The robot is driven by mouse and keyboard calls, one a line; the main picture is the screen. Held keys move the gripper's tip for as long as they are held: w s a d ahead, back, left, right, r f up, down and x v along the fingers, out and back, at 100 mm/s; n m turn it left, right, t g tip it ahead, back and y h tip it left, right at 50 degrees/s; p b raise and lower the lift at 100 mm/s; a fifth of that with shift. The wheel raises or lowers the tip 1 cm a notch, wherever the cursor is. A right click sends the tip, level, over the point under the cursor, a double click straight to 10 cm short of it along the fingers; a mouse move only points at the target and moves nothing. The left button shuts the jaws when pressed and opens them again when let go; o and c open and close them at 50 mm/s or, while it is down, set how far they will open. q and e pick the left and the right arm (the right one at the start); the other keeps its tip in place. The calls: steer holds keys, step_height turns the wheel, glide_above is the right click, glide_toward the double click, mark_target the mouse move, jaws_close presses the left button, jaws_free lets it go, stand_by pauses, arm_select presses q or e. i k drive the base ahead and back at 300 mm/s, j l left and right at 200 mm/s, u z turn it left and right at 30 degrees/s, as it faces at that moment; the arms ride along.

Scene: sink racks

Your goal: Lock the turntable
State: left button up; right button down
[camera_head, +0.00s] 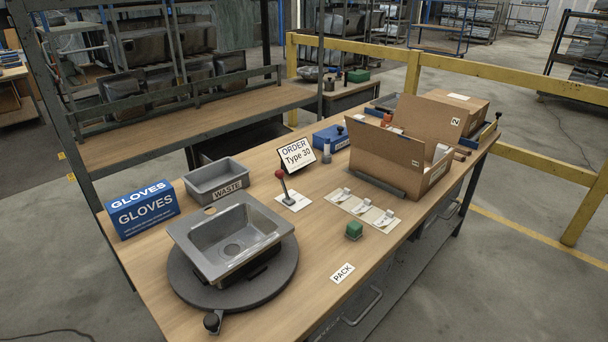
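The turntable (268,288) is a dark grey round disc on the wooden table at the front left. A grey metal sink (189,247) sits on it, tilted in the picture, and hides most of the disc. A black knob (212,321) on a small metal bracket sits at the turntable's front edge. I cannot tell from this view whether it is locked. A red-topped lever (280,175) stands on a white plate behind the sink. Neither of my grippers is in view.
A blue gloves box (142,211) and a grey waste bin (217,181) stand behind the sink. A green block (354,229), small parts on white cards (362,207) and an open cardboard box (377,155) lie to the right. The table near the PACK label (342,272) is clear.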

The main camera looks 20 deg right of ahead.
mark_target(279, 174)
steer(key=i+l, duration=0.1)
steer(key=l, duration=0.75)
steer(key=i+l, duration=0.15)
steer(key=l, duration=0.3)
